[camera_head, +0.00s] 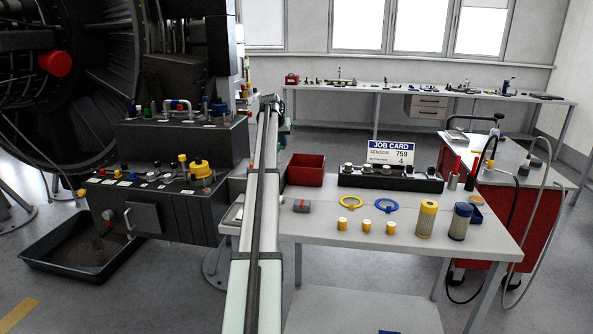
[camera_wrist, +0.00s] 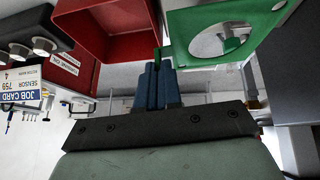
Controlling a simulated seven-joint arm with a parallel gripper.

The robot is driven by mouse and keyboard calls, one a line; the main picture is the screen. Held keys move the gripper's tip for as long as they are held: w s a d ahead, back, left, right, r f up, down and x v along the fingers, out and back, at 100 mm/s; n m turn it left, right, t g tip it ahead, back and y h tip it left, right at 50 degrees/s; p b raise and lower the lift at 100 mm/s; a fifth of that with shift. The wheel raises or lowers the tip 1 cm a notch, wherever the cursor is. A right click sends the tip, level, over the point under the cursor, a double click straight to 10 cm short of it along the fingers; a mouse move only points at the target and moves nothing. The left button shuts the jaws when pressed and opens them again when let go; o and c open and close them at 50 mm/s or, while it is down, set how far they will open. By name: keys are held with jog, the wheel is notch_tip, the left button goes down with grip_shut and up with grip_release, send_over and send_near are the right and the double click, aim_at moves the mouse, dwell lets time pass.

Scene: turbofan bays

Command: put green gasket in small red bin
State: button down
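The green gasket (camera_wrist: 180,42) is a flat plate with a large round hole and a raised tab, at the upper right of the wrist view. My gripper (camera_wrist: 158,62) has its blue fingers close together, with a bit of green between their tips at the gasket's left edge, so it appears shut on the gasket. The small red bin (camera_wrist: 122,35) is just left of the gasket and fingertips in the wrist view. In the head view the bin (camera_head: 305,171) stands at the table's back left, right of my arm. My gripper is not clearly visible there.
The job card (camera_head: 391,153) stands behind a black block (camera_head: 390,181) right of the bin. A red-grey cylinder (camera_head: 301,206) lies near my arm.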

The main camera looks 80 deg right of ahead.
jog(key=s+d+g, duration=0.3)
jog(key=s+d, duration=0.2)
jog(key=s, duration=0.8)
jog(key=shift+n, duration=0.8)
jog(key=shift+f, duration=4.8)
jog(key=shift+f, duration=0.15)
jog(key=c, duration=1.6)
grip_release()
jog(key=v, duration=1.2)
jog(key=shift+w+d, duration=0.15)
